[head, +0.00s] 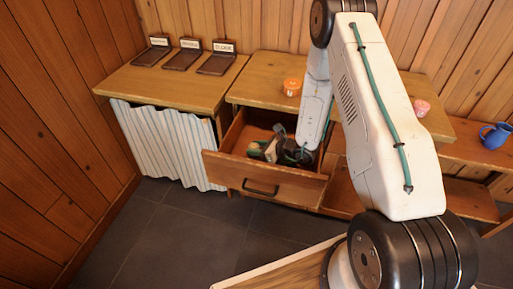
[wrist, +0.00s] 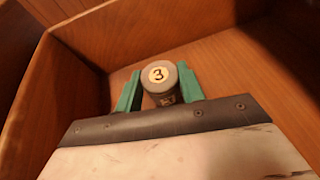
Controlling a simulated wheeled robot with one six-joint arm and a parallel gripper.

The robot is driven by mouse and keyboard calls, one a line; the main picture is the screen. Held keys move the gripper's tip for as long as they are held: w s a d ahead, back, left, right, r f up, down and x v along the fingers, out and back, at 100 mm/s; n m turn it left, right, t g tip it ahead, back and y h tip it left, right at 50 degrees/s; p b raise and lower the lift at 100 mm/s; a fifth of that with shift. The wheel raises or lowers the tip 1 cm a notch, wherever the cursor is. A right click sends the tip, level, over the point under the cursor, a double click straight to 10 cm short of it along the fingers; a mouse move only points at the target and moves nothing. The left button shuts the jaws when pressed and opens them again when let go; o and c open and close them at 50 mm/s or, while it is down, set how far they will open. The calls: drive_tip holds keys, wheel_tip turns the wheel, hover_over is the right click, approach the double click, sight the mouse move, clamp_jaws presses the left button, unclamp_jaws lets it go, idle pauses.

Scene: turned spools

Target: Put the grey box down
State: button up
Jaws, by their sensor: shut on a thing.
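My gripper (wrist: 160,90) has two green fingers, one on each side of the grey box (wrist: 166,98). The box is a small dark grey, round-ended piece with a pale disc marked 3 on its top. The fingers are closed on its sides. In the head view my gripper (head: 262,153) reaches down inside the open drawer (head: 262,180). The drawer's wooden walls (wrist: 75,75) surround the box in the wrist view. My gripper's body hides the lower part of the box, and I cannot tell whether it touches the drawer floor.
The drawer floor (wrist: 225,65) beside the box looks clear. An orange jar (head: 292,87) stands on the cabinet top. Several labelled dark stands (head: 217,62) stand on the left cabinet, above a striped curtain (head: 165,140). A pink jar (head: 421,107) and a blue mug (head: 495,135) are at the right.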

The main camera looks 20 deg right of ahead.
drive_tip(key=shift+f, duration=0.25)
drive_tip(key=shift+f, duration=0.35)
drive_tip(key=o, duration=0.9)
drive_tip(key=shift+o, duration=0.2)
